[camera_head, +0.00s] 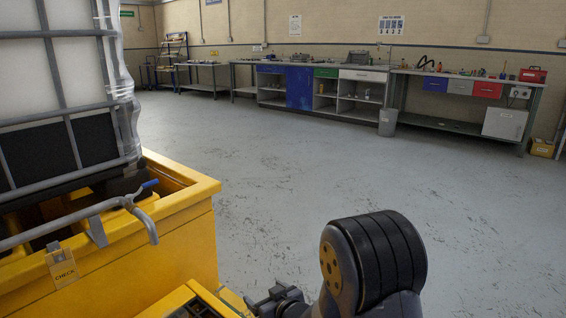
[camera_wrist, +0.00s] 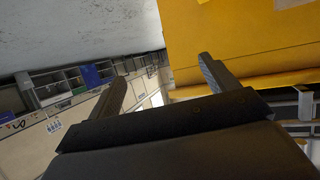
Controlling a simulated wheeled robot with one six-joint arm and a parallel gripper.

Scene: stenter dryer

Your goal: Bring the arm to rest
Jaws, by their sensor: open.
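My gripper (camera_wrist: 160,88) shows in the wrist view with its two dark fingers spread apart and nothing between them. The wrist picture is turned over, with the grey floor at the top. One finger stands before the wall and benches, the other before a yellow surface. In the head view part of my arm (camera_head: 375,262) stands at the bottom, right of the yellow container.
A yellow container (camera_head: 185,245) with a caged white tank (camera_head: 50,80) above it stands close at the left. A metal pipe with a blue lever (camera_head: 150,184) sticks out over its rim. Workbenches (camera_head: 300,87) line the far wall. The grey floor (camera_head: 400,170) between is clear.

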